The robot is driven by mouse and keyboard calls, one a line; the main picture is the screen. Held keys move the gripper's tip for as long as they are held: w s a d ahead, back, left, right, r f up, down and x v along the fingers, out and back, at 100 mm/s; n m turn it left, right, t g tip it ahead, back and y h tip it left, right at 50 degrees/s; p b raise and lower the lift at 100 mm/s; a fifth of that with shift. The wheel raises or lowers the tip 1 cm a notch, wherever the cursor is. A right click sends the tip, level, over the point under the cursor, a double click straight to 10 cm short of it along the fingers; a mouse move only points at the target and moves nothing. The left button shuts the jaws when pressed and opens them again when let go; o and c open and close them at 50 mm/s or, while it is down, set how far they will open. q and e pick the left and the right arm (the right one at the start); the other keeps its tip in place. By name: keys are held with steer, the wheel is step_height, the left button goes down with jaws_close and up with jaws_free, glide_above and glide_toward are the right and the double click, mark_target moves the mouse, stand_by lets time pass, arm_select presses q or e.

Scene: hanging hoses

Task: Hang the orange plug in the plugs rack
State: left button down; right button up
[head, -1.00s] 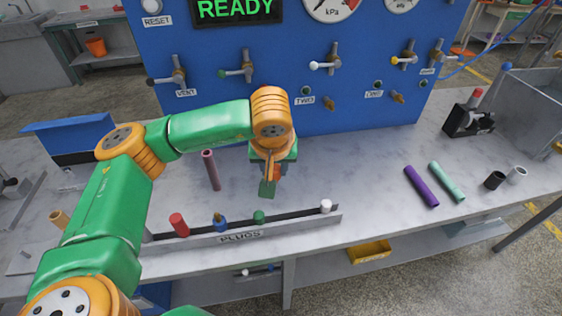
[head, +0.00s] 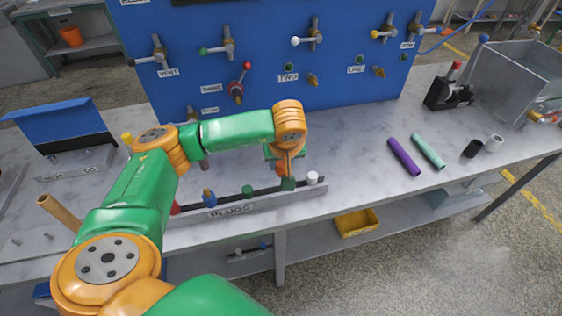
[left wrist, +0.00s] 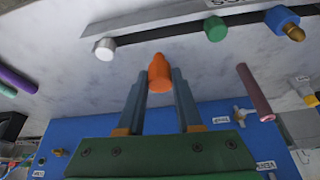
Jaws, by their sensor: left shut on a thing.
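The orange plug (left wrist: 160,72) is between the two fingers of my left gripper (left wrist: 159,80) in the left wrist view. The gripper is shut on it. In the head view my left gripper (head: 287,183) is over or just behind the plugs rack (head: 275,202), between the green plug (head: 248,190) and the white plug (head: 312,178). The blue plug (head: 208,197) and red plug (head: 175,208) are further left in the rack. The wrist view shows the rack rail (left wrist: 160,33) beyond the orange plug, with a gap between white and green. My right gripper is not in view.
A blue panel (head: 270,85) with valves stands behind the table. A purple hose (head: 404,157) and a mint hose (head: 427,150) lie to the right. A pink hose (left wrist: 255,92) shows in the wrist view.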

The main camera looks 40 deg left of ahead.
mark_target(282, 171)
arm_select(q)
step_height(282, 171, down, 4)
steer(key=b, duration=0.3)
steer(key=shift+w+f, duration=0.1)
steer(key=shift+f, duration=0.05)
stand_by(0.8)
steer(key=shift+b, duration=0.35)
stand_by(0.4)
steer(key=shift+f+b, duration=1.8)
steer(key=c, duration=0.5)
jaws_free()
